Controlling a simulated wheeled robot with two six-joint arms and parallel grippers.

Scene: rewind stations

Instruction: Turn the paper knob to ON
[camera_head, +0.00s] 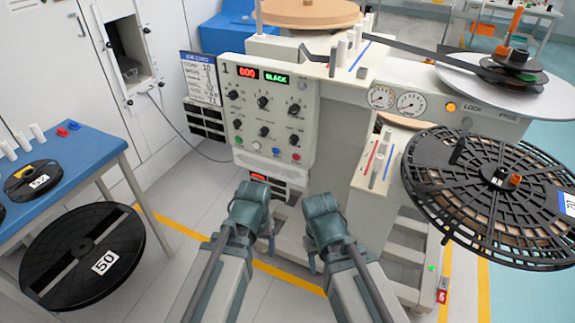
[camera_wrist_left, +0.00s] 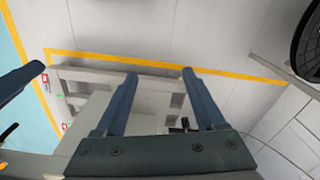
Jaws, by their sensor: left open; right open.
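The control panel (camera_head: 268,115) is a cream box with several black knobs in rows, below a red display and a green display reading BLACK. The knob labels are too small to read, so I cannot tell which one is the paper knob or how it is set. My left gripper (camera_wrist_left: 160,76) is open and empty, its two fingers over the floor and the machine's base frame. In the head view my left gripper (camera_head: 270,238) is below the panel, apart from the knobs. My right gripper (camera_head: 314,262) is also below it, to the right, mostly hidden by its wrist.
A blue table (camera_head: 62,178) with reels stands at the left, and a black reel marked 50 (camera_head: 84,256) is below it. A large black slotted reel (camera_head: 470,195) juts out at the right. Gauges (camera_head: 396,99) sit right of the panel. The space before the panel is clear.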

